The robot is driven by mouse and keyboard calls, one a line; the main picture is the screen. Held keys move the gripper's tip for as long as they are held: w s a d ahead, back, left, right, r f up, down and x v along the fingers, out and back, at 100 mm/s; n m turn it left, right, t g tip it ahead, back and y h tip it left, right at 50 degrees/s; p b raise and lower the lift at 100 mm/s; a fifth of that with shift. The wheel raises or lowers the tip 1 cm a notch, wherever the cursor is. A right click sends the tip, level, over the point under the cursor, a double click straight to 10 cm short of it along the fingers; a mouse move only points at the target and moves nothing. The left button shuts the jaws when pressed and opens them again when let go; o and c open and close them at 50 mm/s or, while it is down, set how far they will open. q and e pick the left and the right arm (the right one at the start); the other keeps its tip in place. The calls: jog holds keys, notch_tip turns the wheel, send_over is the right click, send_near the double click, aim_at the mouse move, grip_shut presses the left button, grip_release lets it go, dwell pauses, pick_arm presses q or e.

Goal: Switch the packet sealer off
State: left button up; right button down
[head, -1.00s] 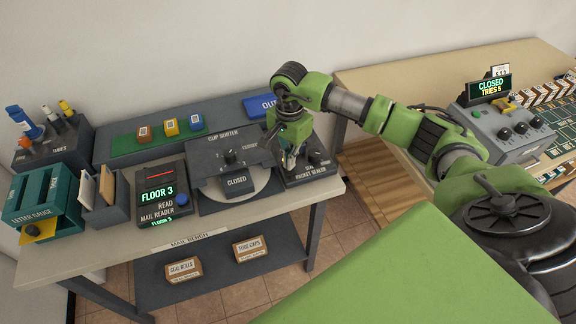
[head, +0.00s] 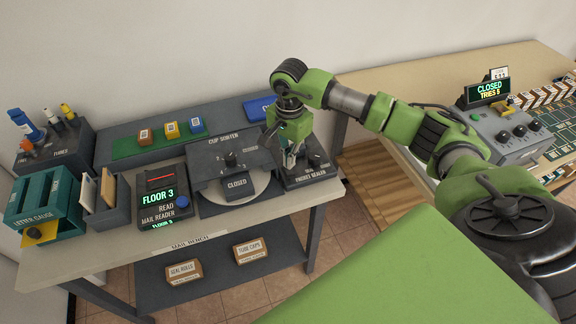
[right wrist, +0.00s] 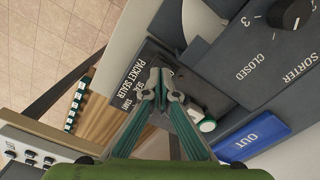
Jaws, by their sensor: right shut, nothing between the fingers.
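The packet sealer (head: 302,181) is a dark box at the right end of the mail bench, with a dark knob (head: 315,161) on its right side. In the right wrist view, its labelled face (right wrist: 131,72) reads "packet sealer" and "start". My right gripper (head: 290,168) points down over the sealer, shut and empty. In the right wrist view, the closed fingertips (right wrist: 160,78) lie over the sealer's face and hide part of it. I cannot tell whether they touch it. A small white-and-green part (right wrist: 207,125) shows beside the fingers. My left gripper is not in view.
The cup sorter (head: 212,185), marked closed, stands just left of the sealer. The blue out tray (head: 258,110) is behind. The mail reader (head: 160,197) shows floor 3. A second table (head: 400,78) with a control box (head: 495,125) stands right, past a floor gap.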

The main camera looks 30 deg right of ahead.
aim_at(289, 172)
jog(key=shift+r+p, duration=1.05)
jog(key=shift+r, duration=1.2)
